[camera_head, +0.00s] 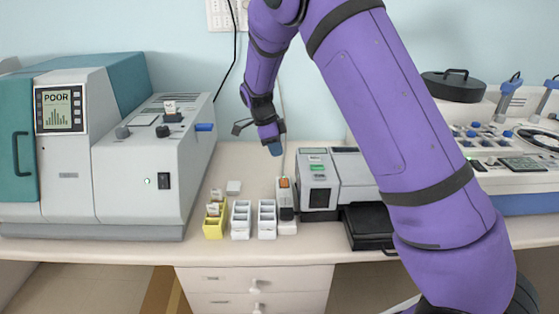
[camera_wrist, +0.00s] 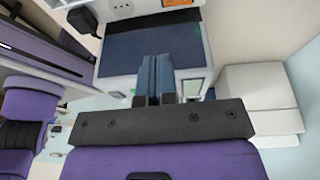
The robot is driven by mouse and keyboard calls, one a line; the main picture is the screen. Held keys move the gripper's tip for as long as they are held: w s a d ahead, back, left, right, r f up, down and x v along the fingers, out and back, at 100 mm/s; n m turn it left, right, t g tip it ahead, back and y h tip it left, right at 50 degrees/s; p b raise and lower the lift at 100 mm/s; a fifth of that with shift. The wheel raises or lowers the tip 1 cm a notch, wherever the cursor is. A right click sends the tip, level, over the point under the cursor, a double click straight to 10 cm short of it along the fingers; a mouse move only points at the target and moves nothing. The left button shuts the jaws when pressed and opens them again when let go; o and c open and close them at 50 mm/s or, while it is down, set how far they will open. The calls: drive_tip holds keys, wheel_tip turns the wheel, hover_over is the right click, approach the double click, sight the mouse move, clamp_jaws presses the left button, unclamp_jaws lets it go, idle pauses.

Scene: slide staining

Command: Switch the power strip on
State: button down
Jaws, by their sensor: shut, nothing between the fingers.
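A narrow white unit with an orange rocker-like part and a dark front (camera_head: 285,212) stands on the bench, left of a grey boxy device. It looks like the power strip, but its sockets and switch position cannot be made out. My gripper (camera_head: 275,149) points down above the bench, behind and above this unit, apart from it in the head view. Its blue fingers are together and empty.
A large grey and teal machine (camera_head: 150,185) stands left. A yellow rack (camera_head: 214,229) and white racks (camera_head: 240,231) stand in front. The grey boxy device (camera_head: 319,170) and a black tray (camera_head: 369,224) are right. Some bench behind the racks is clear.

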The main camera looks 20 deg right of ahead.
drive_tip(key=shift+s+v, duration=0.25)
drive_tip(key=shift+v, duration=0.95)
drive_tip(key=shift+a, duration=0.1)
drive_tip(key=s+d+r+n+t+y, duration=0.25)
drive_tip(key=s+r+n, duration=0.25)
drive_tip(key=s+r, duration=0.4)
drive_tip(key=s+d+r+n+t+y, duration=0.1)
drive_tip(key=s+d+r+n, duration=0.2)
drive_tip(key=s+r+n, duration=0.45)
drive_tip(key=s+r+n+t, duration=0.1)
drive_tip(key=s+n, duration=0.3)
drive_tip(key=s, duration=0.6)
drive_tip(key=s+d+r+n+t, duration=0.1)
drive_tip(key=s+n, duration=0.4)
drive_tip(key=s, duration=0.6)
wheel_tip(320, 180, up, 2)
drive_tip(key=shift+s+r+t, duration=0.1)
drive_tip(key=shift+s+t, duration=0.2)
drive_tip(key=shift+t, duration=0.25)
